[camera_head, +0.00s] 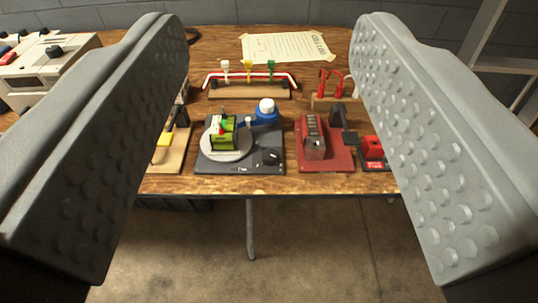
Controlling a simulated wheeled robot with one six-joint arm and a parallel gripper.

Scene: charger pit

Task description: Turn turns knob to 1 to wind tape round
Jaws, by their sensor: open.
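The tape-winding station is a dark grey base plate (240,166) near the front edge of the table. On its left sits a round pale turntable (228,152) bearing a green and black block (223,133). A blue and white tape roll (266,112) stands at its back right. A small black knob (271,158) sits at its front right; its pointer and any number marks are too small to read. My gripper (272,130) is open, its two grey studded fingers wide apart at left and right. It is empty and apart from the station.
A red base with a grey ribbed block (313,145) stands right of the station, beside a small red box (373,147). A wooden board (168,160) is at left. Behind are a rack with coloured clips (250,90) and a paper sheet (286,46). A white machine (43,75) stands far left.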

